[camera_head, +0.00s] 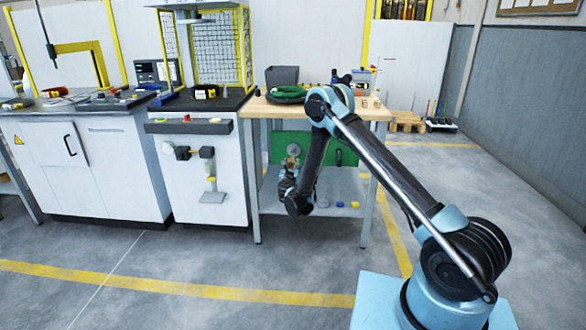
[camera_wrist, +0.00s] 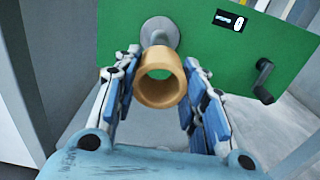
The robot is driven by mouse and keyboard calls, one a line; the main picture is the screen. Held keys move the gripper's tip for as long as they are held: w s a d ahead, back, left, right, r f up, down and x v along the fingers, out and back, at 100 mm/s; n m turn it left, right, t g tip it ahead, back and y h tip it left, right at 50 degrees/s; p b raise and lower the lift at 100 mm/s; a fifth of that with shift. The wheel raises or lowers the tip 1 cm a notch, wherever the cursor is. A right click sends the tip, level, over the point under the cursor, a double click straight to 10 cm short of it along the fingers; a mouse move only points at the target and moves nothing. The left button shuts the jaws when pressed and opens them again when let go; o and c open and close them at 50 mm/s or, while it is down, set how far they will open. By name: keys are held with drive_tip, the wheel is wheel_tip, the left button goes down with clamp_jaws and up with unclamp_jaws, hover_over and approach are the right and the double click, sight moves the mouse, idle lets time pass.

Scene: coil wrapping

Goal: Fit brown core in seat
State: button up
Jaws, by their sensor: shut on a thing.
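The brown core (camera_wrist: 142,88) is a short hollow tube between the fingers of my gripper (camera_wrist: 160,75) in the wrist view. My gripper is shut on it, a finger on each side. The core's open end faces the wrist camera. Just beyond it, the grey round seat (camera_wrist: 170,29) sticks out from a green panel (camera_wrist: 120,22). The core's far end overlaps the seat in the picture; whether they touch, I cannot tell.
A black crank (camera_wrist: 263,80) and a small counter (camera_wrist: 230,20) sit on the panel, right of the seat. In the head view the wooden table (camera_head: 262,108) is above my gripper, with a leg (camera_head: 254,190) to its left and a lower shelf (camera_head: 335,190) with small items.

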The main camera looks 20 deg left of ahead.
sight(293, 154)
drive_tip(key=shift+s+r, duration=0.1)
drive_tip(key=shift+x, duration=2.85)
drive_tip(key=shift+x, duration=3.6)
drive_tip(key=o, duration=1.1)
drive_tip(key=shift+a, duration=0.1)
drive_tip(key=v, duration=1.2)
